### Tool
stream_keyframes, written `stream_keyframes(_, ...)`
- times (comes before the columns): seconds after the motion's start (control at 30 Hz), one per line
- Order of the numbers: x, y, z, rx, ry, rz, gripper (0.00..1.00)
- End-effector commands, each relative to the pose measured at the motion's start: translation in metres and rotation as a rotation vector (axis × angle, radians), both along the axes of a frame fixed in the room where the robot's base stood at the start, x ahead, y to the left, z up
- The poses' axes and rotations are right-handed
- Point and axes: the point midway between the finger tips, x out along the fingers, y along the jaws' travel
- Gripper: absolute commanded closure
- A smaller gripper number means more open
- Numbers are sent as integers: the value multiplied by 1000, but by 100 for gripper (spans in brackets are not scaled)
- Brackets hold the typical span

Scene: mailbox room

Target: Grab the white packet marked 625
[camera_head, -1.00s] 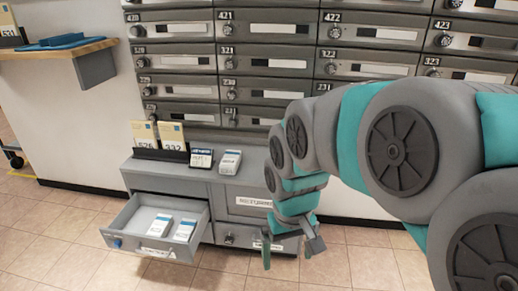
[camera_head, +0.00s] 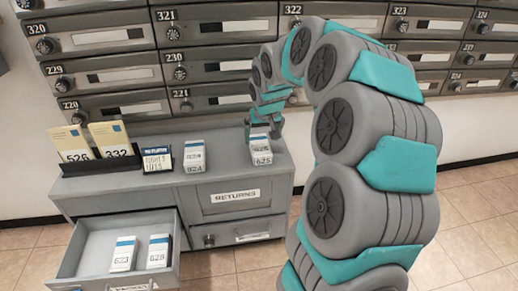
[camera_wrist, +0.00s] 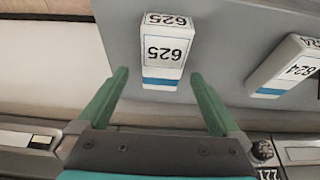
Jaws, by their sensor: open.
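The white packet marked 625 (camera_head: 261,153) stands on top of the grey cabinet near its right end. In the wrist view the packet (camera_wrist: 166,52), with its blue band, shows upside down just beyond the fingertips, roughly between them. My gripper (camera_head: 264,128) is at the back upper part of the packet in the head view. In the wrist view my gripper (camera_wrist: 158,82) is open, with one green finger to each side.
A white packet marked 624 (camera_head: 194,156) stands left of it, also in the wrist view (camera_wrist: 288,68). The open drawer (camera_head: 82,262) holds two packets. Mailboxes rise behind.

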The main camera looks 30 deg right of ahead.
Motion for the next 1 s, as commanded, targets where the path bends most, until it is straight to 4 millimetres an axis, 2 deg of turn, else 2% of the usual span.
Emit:
stream_keyframes(0.17, 5, 1, -14, 2, 4, 0, 0)
stream_keyframes(0.4, 18, -1, -45, 1, 2, 0, 0)
stream_keyframes(0.67, 20, -2, -48, 0, 0, 0, 0)
stream_keyframes(1.0, 20, -2, -48, 1, -1, 0, 37)
